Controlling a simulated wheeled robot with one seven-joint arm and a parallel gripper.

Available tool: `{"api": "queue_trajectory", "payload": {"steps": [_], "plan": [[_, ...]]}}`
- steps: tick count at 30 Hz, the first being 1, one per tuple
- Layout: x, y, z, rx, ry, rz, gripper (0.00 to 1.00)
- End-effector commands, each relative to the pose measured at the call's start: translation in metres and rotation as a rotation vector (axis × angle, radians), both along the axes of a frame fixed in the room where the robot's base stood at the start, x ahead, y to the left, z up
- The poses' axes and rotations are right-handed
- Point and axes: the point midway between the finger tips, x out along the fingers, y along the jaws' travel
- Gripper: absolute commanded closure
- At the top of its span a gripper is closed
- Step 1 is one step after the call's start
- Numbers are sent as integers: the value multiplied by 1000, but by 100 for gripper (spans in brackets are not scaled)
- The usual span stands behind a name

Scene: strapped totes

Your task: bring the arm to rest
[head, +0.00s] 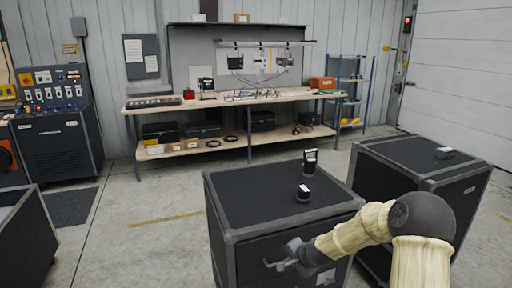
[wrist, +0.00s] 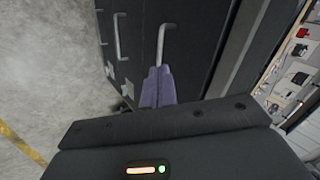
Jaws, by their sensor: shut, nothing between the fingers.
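My arm reaches in from the lower right of the head view, in front of the middle black tote (head: 245,213). My gripper (head: 277,263) is low before that tote's near face, below its top edge. In the wrist view my gripper's fingers (wrist: 158,78) are together and empty. A grey bar handle (wrist: 166,32) on a dark face shows just beyond the fingertips; I cannot tell whether they touch it. A second handle (wrist: 117,38) is to its left.
A right-hand tote (head: 400,152) bears another small item (head: 444,153). Another tote (head: 25,240) stands at the left edge. A workbench (head: 230,102) lines the back wall. Open floor (head: 150,195) lies between.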

Motion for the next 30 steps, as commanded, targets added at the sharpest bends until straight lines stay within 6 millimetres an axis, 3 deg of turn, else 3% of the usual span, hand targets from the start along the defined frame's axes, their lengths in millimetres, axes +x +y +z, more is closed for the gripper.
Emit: {"api": "queue_trajectory", "payload": {"steps": [1,7,21,25,30], "plan": [[-17,5,17,-64,11,70,100],[-85,7,55,-280,75,310,100],[-257,-22,143,-604,230,719,100],[-285,-27,151,-628,252,773,100],[-292,-29,151,-633,261,789,100]]}}
